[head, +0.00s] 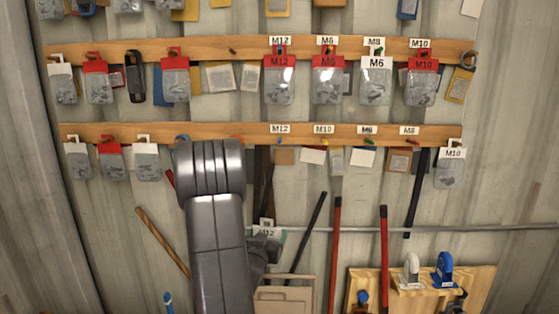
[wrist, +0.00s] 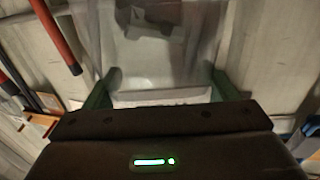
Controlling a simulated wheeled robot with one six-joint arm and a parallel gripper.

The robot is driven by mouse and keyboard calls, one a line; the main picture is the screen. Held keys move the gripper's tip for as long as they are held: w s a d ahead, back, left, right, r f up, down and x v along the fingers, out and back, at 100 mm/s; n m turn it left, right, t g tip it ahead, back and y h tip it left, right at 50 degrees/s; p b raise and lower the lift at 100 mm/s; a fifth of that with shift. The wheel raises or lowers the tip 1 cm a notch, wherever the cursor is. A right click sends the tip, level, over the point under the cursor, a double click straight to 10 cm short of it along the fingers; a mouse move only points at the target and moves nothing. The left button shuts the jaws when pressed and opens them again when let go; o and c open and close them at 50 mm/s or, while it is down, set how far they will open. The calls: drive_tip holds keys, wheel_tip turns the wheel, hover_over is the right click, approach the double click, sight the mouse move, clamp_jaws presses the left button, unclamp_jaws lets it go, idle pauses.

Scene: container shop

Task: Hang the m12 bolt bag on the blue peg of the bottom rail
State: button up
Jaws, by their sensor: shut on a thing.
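The M12 bolt bag (head: 267,233), with a white header, is in my gripper (head: 262,247), below the bottom rail (head: 225,131) and just right of my arm. My arm hides part of the bag. In the wrist view, the clear bag (wrist: 155,50) with dark bolts lies between the two green fingers of my gripper (wrist: 160,92), which are shut on its header. A small blue peg (head: 280,141) is on the bottom rail under an M12 label (head: 280,129); it looks empty. The bag is below it and apart from it.
The top rail (head: 210,46) carries several bags with red or white headers. A white-headed bag (head: 451,168) hangs at the bottom rail's right end, others at its left. Red-handled tools (head: 335,250) and a wooden board (head: 415,298) stand below. My arm hides part of the bottom rail.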

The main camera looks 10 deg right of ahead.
drive_tip(key=s+d+r+p, duration=0.1)
drive_tip(key=d+r+p, duration=0.15)
drive_tip(key=r, duration=2.15)
drive_tip(key=shift+h, duration=0.3)
drive_tip(key=shift+w+a+f+x, duration=0.1)
drive_tip(key=shift+a+f+x, duration=0.15)
drive_tip(key=shift+x, duration=1.45)
drive_tip(key=shift+w+a+f+x, duration=0.2)
drive_tip(key=shift+f+x, duration=0.1)
drive_tip(key=shift+x, duration=1.4)
drive_tip(key=shift+w+a+f+x, duration=0.1)
drive_tip(key=shift+a+f+x, duration=0.15)
drive_tip(key=shift+x, duration=1.45)
drive_tip(key=o, duration=1)
drive_tip(key=shift+s+m, duration=0.15)
drive_tip(key=shift+m, duration=0.15)
